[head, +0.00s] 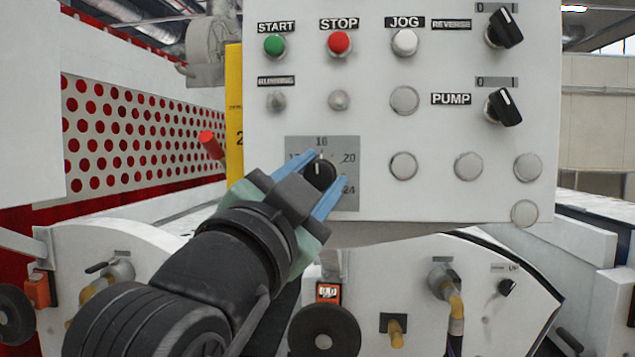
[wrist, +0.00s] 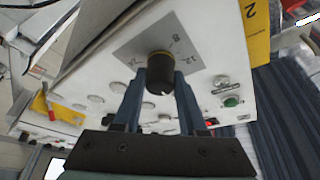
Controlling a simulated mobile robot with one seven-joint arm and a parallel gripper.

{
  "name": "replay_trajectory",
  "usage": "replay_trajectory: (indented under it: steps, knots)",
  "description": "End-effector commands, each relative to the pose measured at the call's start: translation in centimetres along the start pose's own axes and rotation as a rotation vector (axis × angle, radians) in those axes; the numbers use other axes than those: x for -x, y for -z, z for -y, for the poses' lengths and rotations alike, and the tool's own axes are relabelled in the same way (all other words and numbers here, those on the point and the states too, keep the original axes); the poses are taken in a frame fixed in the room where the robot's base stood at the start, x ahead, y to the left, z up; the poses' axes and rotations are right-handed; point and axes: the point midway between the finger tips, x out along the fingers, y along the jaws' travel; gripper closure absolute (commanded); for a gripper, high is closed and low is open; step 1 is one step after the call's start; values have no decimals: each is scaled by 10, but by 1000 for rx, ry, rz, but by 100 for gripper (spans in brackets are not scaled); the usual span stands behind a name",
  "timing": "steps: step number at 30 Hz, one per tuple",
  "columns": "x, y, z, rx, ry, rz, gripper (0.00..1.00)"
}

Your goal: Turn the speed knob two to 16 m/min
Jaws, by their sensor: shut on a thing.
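The speed knob (head: 319,174) is a black round knob on a grey scale plate (head: 350,200) low on the white control panel, beside a yellow strip with a 2. Its white pointer line points up, at about the 16 mark. The 20 and 24 marks show to its right; the mark on its left is partly covered by a finger. My gripper (head: 327,170) comes from the lower left, with its two blue fingers shut on the knob. In the wrist view the knob (wrist: 158,72) sits between the fingers (wrist: 160,85).
Above are the green START (head: 274,44), red STOP (head: 339,42) and white JOG (head: 404,42) buttons. Black REVERSE (head: 505,28) and PUMP (head: 504,107) switches are at the right. A small red handle (head: 211,145) sticks out left of the panel. Machine housings lie below.

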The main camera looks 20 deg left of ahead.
Motion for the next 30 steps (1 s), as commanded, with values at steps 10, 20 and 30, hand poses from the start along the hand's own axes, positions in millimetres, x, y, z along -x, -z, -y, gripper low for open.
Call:
replay_trajectory:
  steps: [10,20,30]
  knots:
    - [0,-2,0,-17,-7,5,100]
    - [0,-1,0,-16,-6,4,30]
    - [2,-1,0,-16,-5,1,30]
